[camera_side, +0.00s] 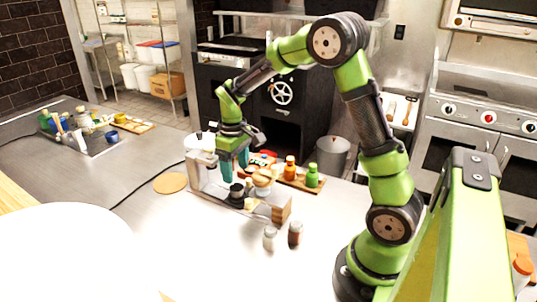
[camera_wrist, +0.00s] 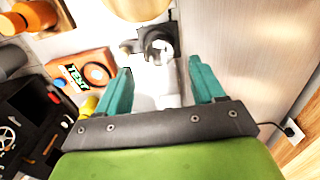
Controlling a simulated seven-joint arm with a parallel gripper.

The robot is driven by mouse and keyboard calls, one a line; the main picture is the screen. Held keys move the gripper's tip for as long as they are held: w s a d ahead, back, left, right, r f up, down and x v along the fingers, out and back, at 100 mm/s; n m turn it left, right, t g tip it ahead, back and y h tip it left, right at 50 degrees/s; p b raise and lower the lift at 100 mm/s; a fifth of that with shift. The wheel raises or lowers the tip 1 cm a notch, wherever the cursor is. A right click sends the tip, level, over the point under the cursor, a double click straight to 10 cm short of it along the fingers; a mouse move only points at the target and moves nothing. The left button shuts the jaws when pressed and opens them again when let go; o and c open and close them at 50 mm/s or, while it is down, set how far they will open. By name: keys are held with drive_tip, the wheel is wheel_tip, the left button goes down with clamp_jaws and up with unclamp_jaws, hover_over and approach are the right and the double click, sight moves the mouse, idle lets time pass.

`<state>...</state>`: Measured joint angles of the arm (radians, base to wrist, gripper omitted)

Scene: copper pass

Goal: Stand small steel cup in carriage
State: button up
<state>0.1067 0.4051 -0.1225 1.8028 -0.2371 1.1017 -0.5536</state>
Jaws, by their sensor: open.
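My gripper (camera_side: 234,174) is open, its teal fingers pointing down over a low pale metal unit (camera_side: 205,172) on the steel counter; I take this unit to be the carriage, but cannot be sure. A small dark cup-like piece (camera_side: 237,192) stands on the unit just below the fingertips. In the wrist view the open fingers of my gripper (camera_wrist: 161,70) have nothing clearly held between them. A shiny round piece in a dark holder (camera_wrist: 160,46) shows just beyond the fingertips; it may be the small steel cup, but glare hides its shape.
Orange (camera_side: 290,167) and green (camera_side: 312,176) bottles stand on a board behind the unit. Two small shakers, white-topped (camera_side: 269,238) and brown (camera_side: 294,233), stand in front. A round wooden board (camera_side: 170,183) lies left. A large white round surface (camera_side: 70,255) fills the near left.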

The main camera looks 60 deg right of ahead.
drive_tip(key=s+a+r+m+t, duration=0.1)
drive_tip(key=s+a+r, duration=0.2)
drive_tip(key=r, duration=0.3)
drive_tip(key=s+a+r+t, duration=0.2)
drive_tip(key=s+r, duration=0.1)
drive_tip(key=r, duration=0.3)
drive_tip(key=s+a+r+m+t+y, duration=0.1)
drive_tip(key=s+a+t, duration=0.1)
drive_tip(key=s, duration=0.3)
drive_tip(key=s+a+r+m+t+y, duration=0.1)
drive_tip(key=s+a+m+t, duration=0.1)
drive_tip(key=s+a, duration=0.2)
drive_tip(key=shift+s+a+r, duration=0.25)
drive_tip(key=shift+s+a, duration=0.1)
drive_tip(key=shift+s, duration=0.6)
